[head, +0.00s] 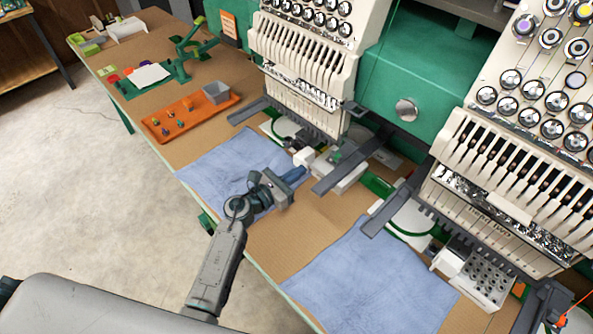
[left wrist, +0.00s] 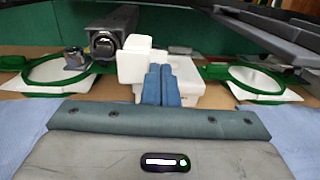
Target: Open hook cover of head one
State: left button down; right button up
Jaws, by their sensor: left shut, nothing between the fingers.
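Head one (head: 300,72) is the cream multi-needle head at the upper middle of the head view. Below it, a small white block (head: 303,157), seemingly the hook cover, sits at the front of the lower arm. The block also shows in the left wrist view (left wrist: 134,66). My left gripper (head: 299,173) is shut and empty, its blue fingers pointing at the white parts under head one. In the left wrist view the fingers (left wrist: 161,85) appear just right of the block and overlap a white box (left wrist: 186,83). I cannot tell whether they touch.
Grey hoop arms (head: 340,176) flank the space under head one. Green hoops (left wrist: 58,68) lie on both sides. A blue cloth (head: 222,160) lies below my gripper. Head two (head: 510,215) stands right. An orange tray (head: 190,118) lies left.

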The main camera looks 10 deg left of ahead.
pick_arm(q)
jog(key=shift+d+b, duration=0.35)
jog(key=shift+d, duration=1)
jog(key=shift+a, duration=0.15)
